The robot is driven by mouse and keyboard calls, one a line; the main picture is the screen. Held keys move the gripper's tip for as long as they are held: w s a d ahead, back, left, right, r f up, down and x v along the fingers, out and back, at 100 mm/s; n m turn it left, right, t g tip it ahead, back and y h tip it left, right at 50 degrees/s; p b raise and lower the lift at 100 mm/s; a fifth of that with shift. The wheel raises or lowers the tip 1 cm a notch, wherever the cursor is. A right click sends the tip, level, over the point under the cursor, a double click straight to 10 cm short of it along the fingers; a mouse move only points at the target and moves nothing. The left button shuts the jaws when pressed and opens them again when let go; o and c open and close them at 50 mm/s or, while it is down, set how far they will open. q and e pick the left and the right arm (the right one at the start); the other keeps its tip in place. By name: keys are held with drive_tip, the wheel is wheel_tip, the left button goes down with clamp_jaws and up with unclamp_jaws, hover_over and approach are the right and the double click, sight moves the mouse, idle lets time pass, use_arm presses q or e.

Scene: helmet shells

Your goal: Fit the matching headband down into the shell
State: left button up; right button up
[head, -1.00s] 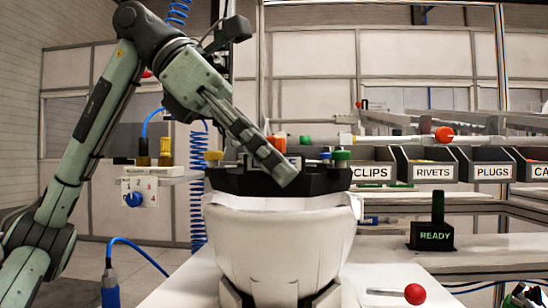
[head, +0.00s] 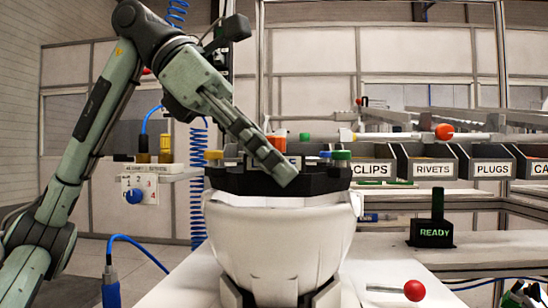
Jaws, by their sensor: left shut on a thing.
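The white helmet shell (head: 275,245) stands open side up in a dark holder on the white table, in the middle of the head view. The black headband (head: 225,180) sits at the shell's rim, its upper part showing above the edge. How deep it reaches inside is hidden by the shell wall. Coloured tabs, orange, green, yellow and blue, stick up around it. My left gripper (head: 282,172) comes down from the upper left and is shut on the headband at its near side. The fingers hide part of the band. My right gripper is not in view.
Bins labelled CLIPS (head: 372,168), RIVETS (head: 432,170) and PLUGS (head: 492,170) stand behind on the right. A black READY block (head: 432,232) and a red-knobbed lever (head: 413,290) are right of the shell.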

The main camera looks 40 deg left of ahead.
use_arm(q)
drive_tip(key=shift+f+b, duration=0.85)
drive_tip(key=shift+f, duration=0.35)
drive_tip(key=o, duration=1.3)
drive_tip(key=v, duration=1.2)
